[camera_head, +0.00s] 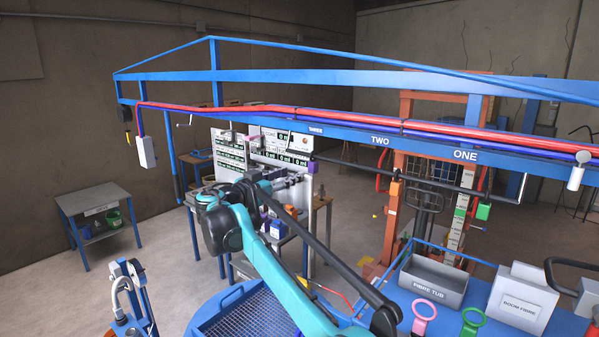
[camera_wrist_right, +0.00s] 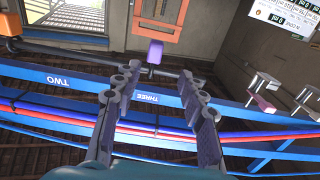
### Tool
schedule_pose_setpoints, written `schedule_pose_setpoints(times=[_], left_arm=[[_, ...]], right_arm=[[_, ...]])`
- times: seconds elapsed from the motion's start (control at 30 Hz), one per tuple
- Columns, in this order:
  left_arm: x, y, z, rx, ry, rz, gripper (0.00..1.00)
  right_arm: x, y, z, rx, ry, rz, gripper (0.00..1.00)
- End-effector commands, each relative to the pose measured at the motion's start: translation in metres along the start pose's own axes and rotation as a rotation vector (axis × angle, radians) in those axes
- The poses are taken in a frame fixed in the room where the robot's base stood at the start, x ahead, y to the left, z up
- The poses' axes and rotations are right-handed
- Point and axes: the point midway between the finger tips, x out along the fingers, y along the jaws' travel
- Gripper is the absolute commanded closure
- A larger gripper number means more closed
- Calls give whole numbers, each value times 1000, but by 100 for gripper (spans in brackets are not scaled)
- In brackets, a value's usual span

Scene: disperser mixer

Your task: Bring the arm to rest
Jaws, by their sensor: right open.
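My right arm (camera_head: 285,270) is teal and black and reaches up from the lower right, bending back at its elbow. My right gripper (camera_head: 297,181) is raised in front of the white display boards, under the blue beam (camera_head: 340,131). In the right wrist view its two fingers (camera_wrist_right: 156,76) are spread apart with nothing gripped between them. A purple block (camera_wrist_right: 155,51) shows just beyond the gap between the fingertips. The purple block also shows in the head view (camera_head: 313,167), close to the gripper; I cannot tell whether they touch. My left gripper is not in view.
An orange block (camera_head: 395,189) and a green block (camera_head: 484,211) hang under the beam farther right. A blue-rimmed mesh basin (camera_head: 255,317) lies below the arm. A grey fibre tub (camera_head: 432,284) stands on the blue table at right.

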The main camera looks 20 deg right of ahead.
Motion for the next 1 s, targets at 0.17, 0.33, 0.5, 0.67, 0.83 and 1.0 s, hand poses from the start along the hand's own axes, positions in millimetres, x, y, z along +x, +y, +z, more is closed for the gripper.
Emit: schedule_pose_setpoints(times=[0.17,0.33,0.5,0.67,0.83,1.0], left_arm=[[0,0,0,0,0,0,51],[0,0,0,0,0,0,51],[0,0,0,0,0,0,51],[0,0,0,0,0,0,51],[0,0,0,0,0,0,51],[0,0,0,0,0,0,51]], right_arm=[[-12,0,0,0,0,1,59],[-13,0,0,0,0,1,59],[-13,0,0,0,0,1,59],[-12,7,3,-15,-22,0,59],[-16,54,35,-131,-189,-26,59],[-46,129,102,-302,-451,-142,59]])
